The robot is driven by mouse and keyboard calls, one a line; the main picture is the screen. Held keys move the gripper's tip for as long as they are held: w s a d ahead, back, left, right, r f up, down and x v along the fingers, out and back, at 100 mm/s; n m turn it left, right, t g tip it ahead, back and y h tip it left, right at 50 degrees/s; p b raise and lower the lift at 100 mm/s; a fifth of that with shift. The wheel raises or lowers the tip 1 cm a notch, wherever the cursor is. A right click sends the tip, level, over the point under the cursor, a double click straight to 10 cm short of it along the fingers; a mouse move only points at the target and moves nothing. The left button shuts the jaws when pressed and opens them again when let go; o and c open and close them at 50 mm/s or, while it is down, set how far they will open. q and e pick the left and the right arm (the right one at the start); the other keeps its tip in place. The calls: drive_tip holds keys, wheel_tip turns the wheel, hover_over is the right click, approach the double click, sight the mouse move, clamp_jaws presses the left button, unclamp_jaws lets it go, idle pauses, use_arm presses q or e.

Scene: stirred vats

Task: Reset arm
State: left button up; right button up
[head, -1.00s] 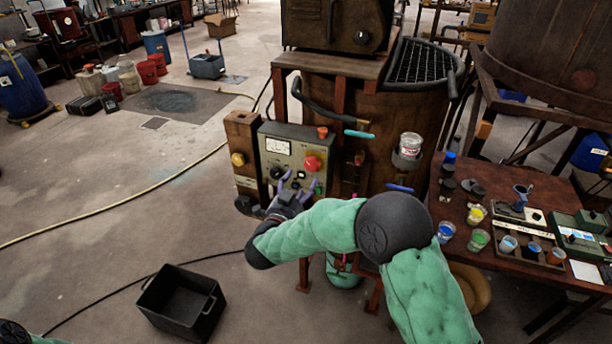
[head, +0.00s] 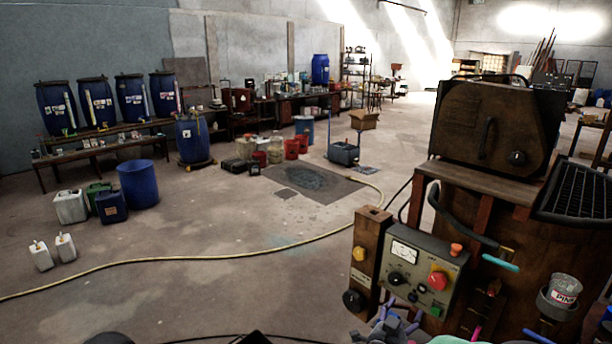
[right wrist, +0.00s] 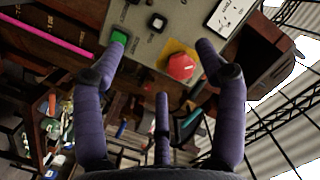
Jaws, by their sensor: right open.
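My right gripper (head: 393,322) is at the bottom edge of the head view, just below the grey control panel (head: 406,270). In the right wrist view my right gripper (right wrist: 160,62) is open and empty, its purple fingers spread in front of the panel. The panel carries a red mushroom button (head: 438,281), a green button (head: 436,312), a black knob and a white meter. The red button (right wrist: 181,66) shows between the fingers, and the green button (right wrist: 119,37) is near the left fingertip. Contact with the panel cannot be told. My left gripper is not in view.
A yellow hose (head: 190,257) crosses the open floor. Blue drums (head: 55,108) line the left bench.

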drive_tip(key=s+a+f+n+g+y, duration=0.1)
drive_tip(key=s+a+f+n+y, duration=0.15)
drive_tip(key=f, duration=0.55)
drive_tip(key=s+a+f+n+g+y, duration=0.2)
drive_tip(key=a+f+y, duration=0.2)
drive_tip(key=f, duration=0.5)
drive_tip(key=s+a+f+n+g+y, duration=0.1)
drive_tip(key=s+a+f+n+y, duration=0.15)
drive_tip(key=f, duration=0.55)
drive_tip(key=s+a+f+n+g+y+b, duration=0.1)
drive_tip(key=s+a+f+n+g+y, duration=0.1)
drive_tip(key=s+f, duration=0.4)
drive_tip(key=s+a+f+n+g+y, duration=0.2)
drive_tip(key=s+a+f+g, duration=0.4)
drive_tip(key=s, duration=0.9)
drive_tip(key=shift+s+a+f+n+y+b, duration=0.35)
drive_tip(key=shift+a+y, duration=0.25)
drive_tip(key=shift+y, duration=0.3)
